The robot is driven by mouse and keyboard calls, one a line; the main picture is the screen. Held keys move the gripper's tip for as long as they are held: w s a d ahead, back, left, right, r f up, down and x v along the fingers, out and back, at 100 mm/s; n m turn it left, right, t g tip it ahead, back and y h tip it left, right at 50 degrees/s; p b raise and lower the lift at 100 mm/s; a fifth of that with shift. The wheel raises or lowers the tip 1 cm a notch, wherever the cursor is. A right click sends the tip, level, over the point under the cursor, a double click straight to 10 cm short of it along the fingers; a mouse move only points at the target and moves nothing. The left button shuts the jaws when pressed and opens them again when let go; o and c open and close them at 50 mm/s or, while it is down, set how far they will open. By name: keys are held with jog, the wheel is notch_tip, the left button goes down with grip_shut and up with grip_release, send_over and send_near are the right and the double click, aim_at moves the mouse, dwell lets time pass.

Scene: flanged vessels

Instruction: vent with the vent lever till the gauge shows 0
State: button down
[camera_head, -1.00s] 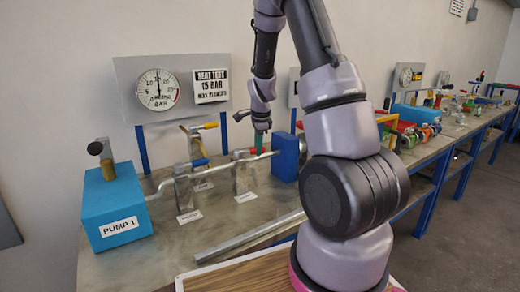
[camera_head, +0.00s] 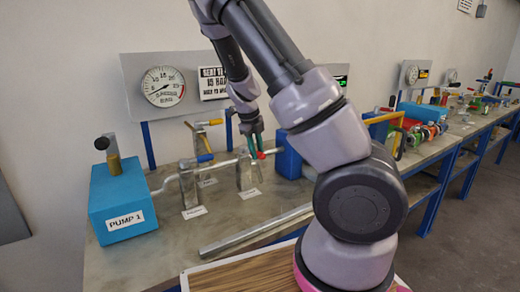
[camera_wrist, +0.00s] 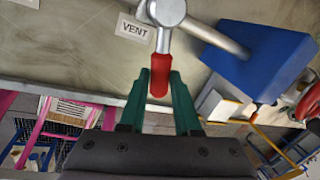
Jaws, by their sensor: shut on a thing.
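My gripper (camera_head: 256,145) is shut on the red handle of the vent lever (camera_head: 270,152), above the pipe and left of the blue block (camera_head: 289,160). In the wrist view, the green fingers of my gripper (camera_wrist: 160,88) close on both sides of the red handle (camera_wrist: 159,68). The lever's round metal hub (camera_wrist: 166,10) is at the top, beside the VENT label (camera_wrist: 131,28). The pressure gauge (camera_head: 163,86) is on the back panel. Its needle appears to point to the lower left, but the exact reading is too small to tell.
A blue box labelled PUMP 1 (camera_head: 122,200) stands at the left. A yellow-handled lever (camera_head: 214,122) and a blue-handled lever (camera_head: 205,158) are left of my gripper. A metal bar (camera_head: 255,230) lies along the bench front. More fittings (camera_head: 425,133) fill the right.

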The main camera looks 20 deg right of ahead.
jog(key=shift+s+a+m+g, duration=0.2)
jog(key=shift+a+m, duration=0.4)
jog(key=shift+m, duration=0.3)
jog(key=shift+s+a+m+g, duration=0.1)
jog(key=shift+a+m+g, duration=0.1)
jog(key=shift+a+m, duration=0.55)
jog(key=shift+d+m, duration=0.15)
jog(key=shift+m, duration=0.1)
jog(key=c, duration=0.6)
grip_release()
jog(key=v, duration=1)
jog(key=shift+a+r, duration=0.25)
jog(key=shift+r, duration=0.15)
